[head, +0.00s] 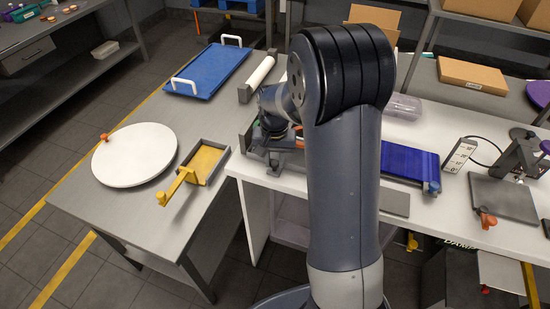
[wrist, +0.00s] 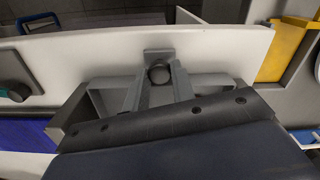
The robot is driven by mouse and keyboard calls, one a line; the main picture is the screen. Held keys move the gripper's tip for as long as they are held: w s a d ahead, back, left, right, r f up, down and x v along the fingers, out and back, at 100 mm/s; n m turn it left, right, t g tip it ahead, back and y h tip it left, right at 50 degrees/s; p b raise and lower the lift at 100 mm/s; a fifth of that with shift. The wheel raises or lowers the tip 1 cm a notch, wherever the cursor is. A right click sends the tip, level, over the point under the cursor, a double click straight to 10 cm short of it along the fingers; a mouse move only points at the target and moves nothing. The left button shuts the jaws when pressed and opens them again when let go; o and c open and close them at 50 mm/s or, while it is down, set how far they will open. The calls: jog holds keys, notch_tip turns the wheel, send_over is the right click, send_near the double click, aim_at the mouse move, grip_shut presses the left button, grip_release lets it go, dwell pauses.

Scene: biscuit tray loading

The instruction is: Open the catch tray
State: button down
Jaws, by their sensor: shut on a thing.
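My gripper (wrist: 160,80) is shut on a small dark round knob (wrist: 159,72) in the wrist view. The knob sits on a grey plate (wrist: 158,53) against a long white panel (wrist: 75,47). I take the knob to be the catch tray's handle, but the tray itself cannot be made out. In the head view my gripper (head: 284,163) is low at the left end of the white bench (head: 320,182). My arm hides much of that spot, and the knob cannot be seen there.
A grey tray with a yellow floor (head: 207,163) lies left of my gripper, on a grey table (head: 130,212) with a white round disc (head: 135,155) and a blue tray (head: 212,72). A blue belt (head: 408,160) is right of my arm. Open floor shows between table and bench.

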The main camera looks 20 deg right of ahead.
jog(key=s+a+b, duration=0.1)
jog(key=s+a, duration=0.4)
jog(key=s, duration=0.2)
jog(key=shift+s+a, duration=0.4)
jog(key=c, duration=1.2)
grip_release()
notch_tip(320, 180, up, 11)
jog(key=shift+f+b, duration=0.1)
jog(key=shift+b, duration=0.25)
notch_tip(320, 180, down, 11)
jog(key=shift+w+d+r, duration=0.1)
jog(key=shift+w+d, duration=0.05)
